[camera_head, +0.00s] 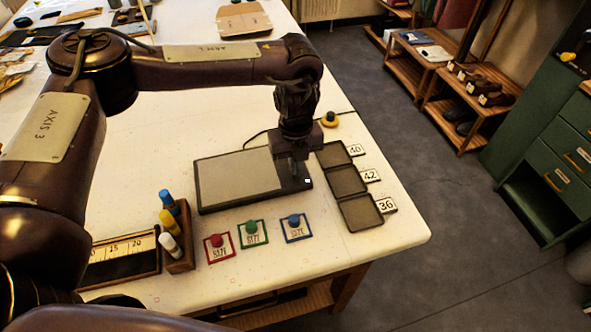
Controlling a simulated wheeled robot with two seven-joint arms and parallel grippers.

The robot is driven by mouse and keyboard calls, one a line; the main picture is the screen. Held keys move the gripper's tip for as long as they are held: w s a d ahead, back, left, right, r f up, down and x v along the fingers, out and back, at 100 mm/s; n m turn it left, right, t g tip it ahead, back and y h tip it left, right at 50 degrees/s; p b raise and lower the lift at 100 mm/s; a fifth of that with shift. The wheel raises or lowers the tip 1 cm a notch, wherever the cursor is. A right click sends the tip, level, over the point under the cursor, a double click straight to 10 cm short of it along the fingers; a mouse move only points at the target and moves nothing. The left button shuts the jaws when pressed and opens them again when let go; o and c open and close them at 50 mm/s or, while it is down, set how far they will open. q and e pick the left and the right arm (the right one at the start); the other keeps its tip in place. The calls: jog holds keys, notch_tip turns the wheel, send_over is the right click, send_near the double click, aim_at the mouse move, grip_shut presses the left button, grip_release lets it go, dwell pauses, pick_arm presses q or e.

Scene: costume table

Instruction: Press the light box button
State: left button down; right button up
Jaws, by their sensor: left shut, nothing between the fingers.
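The light box (232,179) is a flat dark-framed panel with a dull grey surface, lying on the white table. A small whitish square, seemingly its button (307,181), shows on the dark strip at its right end. My left gripper (294,172) points down over that right end, just left of and behind the whitish square. It is shut and empty. I cannot tell whether its fingertips touch the box. The gripper and wrist hide part of the box's right back corner. My right gripper is not in view.
Red (216,241), green (252,227) and blue (294,221) knobs on labelled cards lie in front of the box. Three dark trays (347,182) with number cards stand to its right. A marker holder (181,238) is at front left. The table's front right corner is clear.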

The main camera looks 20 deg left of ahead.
pick_arm(q)
jog(key=shift+r+p, duration=2.6)
jog(key=shift+r, duration=0.8)
